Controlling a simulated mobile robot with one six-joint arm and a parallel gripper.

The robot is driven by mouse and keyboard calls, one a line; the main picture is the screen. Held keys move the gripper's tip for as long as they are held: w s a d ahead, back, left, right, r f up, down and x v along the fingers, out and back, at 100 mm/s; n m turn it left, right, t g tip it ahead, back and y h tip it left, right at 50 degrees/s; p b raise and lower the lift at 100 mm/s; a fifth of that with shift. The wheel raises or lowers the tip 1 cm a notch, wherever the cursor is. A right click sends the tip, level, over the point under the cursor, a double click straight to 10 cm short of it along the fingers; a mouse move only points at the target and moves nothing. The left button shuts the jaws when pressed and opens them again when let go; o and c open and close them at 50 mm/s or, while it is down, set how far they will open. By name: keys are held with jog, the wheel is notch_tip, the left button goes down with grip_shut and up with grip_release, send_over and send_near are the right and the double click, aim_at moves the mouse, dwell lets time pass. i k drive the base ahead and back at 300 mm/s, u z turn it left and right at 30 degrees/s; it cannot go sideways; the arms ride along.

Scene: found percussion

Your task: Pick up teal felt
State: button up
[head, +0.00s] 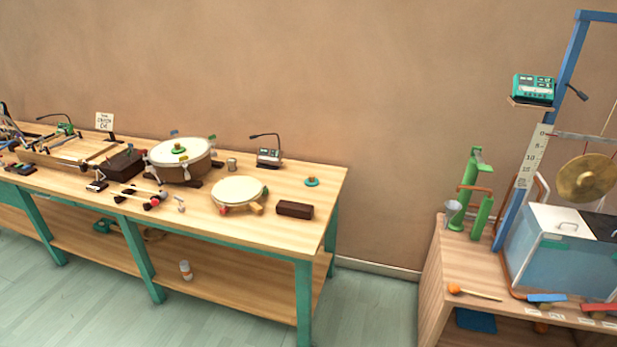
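A small flat teal disc (312,183) with an orange-brown knob on top lies near the right end of the long wooden bench (310,220). It looks like the teal felt, though it is too small to tell the material. Clear bench top surrounds it. A similar green disc with a knob (179,149) sits on the larger drum (190,165). My gripper is not in view.
A dark brown block (295,210), a small round drum (239,193) and a metering device (269,157) with a bent stalk stand near the teal disc. A floor gap separates the bench from the right-hand cabinet (432,270), which carries a tank (560,255) and a gong (587,178).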

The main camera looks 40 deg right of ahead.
aim_at(311, 181)
jog(key=z, duration=0.05)
jog(key=i, duration=1.15)
jog(key=u, duration=0.4)
